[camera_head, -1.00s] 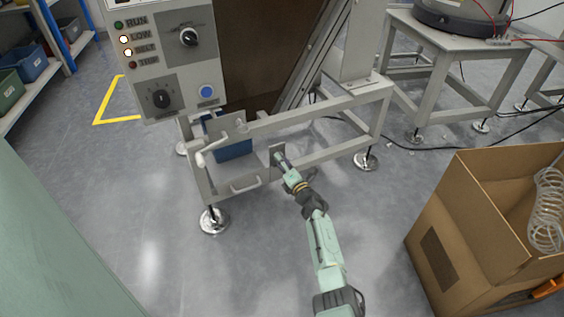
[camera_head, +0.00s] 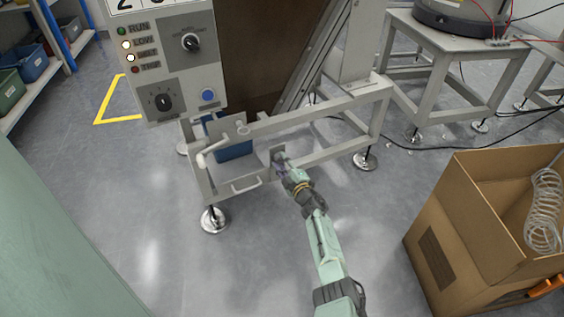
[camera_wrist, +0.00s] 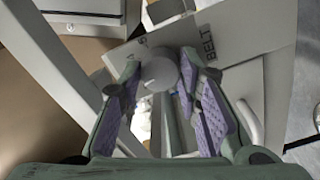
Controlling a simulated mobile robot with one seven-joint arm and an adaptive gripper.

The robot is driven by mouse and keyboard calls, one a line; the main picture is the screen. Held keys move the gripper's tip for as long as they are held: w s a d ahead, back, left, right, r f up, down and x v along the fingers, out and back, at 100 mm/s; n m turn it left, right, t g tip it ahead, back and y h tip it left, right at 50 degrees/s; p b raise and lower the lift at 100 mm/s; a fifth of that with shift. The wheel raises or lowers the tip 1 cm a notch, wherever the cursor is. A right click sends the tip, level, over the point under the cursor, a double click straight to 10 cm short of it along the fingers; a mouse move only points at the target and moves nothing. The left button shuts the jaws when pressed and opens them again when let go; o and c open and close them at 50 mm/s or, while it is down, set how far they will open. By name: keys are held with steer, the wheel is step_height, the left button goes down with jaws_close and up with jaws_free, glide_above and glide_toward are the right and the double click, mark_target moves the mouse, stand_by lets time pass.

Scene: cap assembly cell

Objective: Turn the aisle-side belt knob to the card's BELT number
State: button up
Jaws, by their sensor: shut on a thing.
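The belt knob (camera_wrist: 160,72) is a round grey knob in the wrist view, on a pale plate (camera_wrist: 255,35) lettered BELT. Small scale marks show on the plate beside it; the number that the knob points to is too small to read. My gripper (camera_wrist: 158,84) is shut on the knob, with purple-padded fingers on either side of it. In the head view my gripper (camera_head: 281,162) is at the right end of the low bracket under the machine, and it hides the knob there. I cannot make out a card with a BELT number.
A control panel (camera_head: 180,72) with lamps, two black dials and a blue button stands above left. A blue bin (camera_head: 236,150) sits behind the bracket. The machine's frame leg (camera_head: 375,120) is close on the right. An open carton (camera_head: 470,220) stands at right; the front floor is clear.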

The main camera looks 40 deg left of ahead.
steer(key=shift+m, duration=0.9)
steer(key=o, duration=1.1)
steer(key=shift+o, duration=0.2)
steer(key=shift+s+d, duration=0.1)
steer(key=shift+d, duration=0.3)
steer(key=v, duration=0.6)
steer(key=shift+s+d, duration=0.2)
steer(key=shift+d, duration=0.05)
